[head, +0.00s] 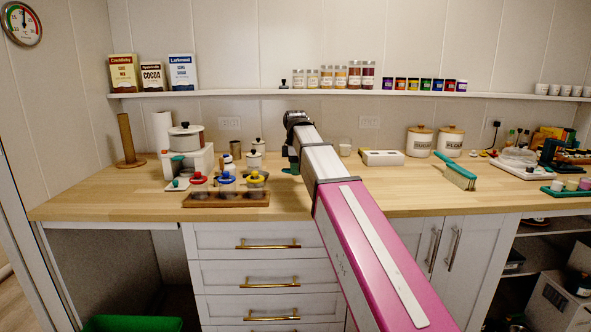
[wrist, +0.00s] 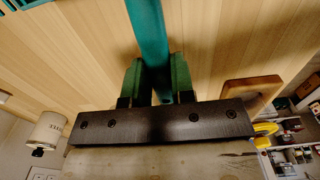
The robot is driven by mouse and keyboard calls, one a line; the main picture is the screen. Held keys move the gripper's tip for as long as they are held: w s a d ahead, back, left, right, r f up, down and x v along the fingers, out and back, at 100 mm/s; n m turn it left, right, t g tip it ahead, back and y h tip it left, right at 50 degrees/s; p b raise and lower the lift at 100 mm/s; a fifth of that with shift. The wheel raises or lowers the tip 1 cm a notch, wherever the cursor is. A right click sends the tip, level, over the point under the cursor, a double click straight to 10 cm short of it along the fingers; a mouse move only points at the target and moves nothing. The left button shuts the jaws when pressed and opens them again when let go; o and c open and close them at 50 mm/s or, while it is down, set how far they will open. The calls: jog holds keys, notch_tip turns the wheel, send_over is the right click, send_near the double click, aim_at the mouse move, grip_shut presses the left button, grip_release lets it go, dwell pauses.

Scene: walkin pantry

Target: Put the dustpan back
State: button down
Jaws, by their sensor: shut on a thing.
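My gripper (wrist: 158,88) is shut on a teal handle (wrist: 148,30), which runs between its two green fingers. I take this to be the dustpan's handle; the pan itself is out of the wrist view. In the head view my gripper (head: 291,160) is over the wooden counter, largely behind my arm, and the dustpan cannot be made out there.
The wooden counter (head: 400,200) has bare room right of my arm. Left are a brown tray (head: 212,199), colourful knobbed items and a white pot (head: 186,138). Canisters (head: 419,141) and a white box (head: 382,157) stand at the back right. A shelf (head: 240,94) holds jars.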

jog(key=c, duration=1)
grip_release()
jog(key=shift+f, duration=0.1)
jog(key=shift+o, duration=0.2)
notch_tip(320, 180, up, 12)
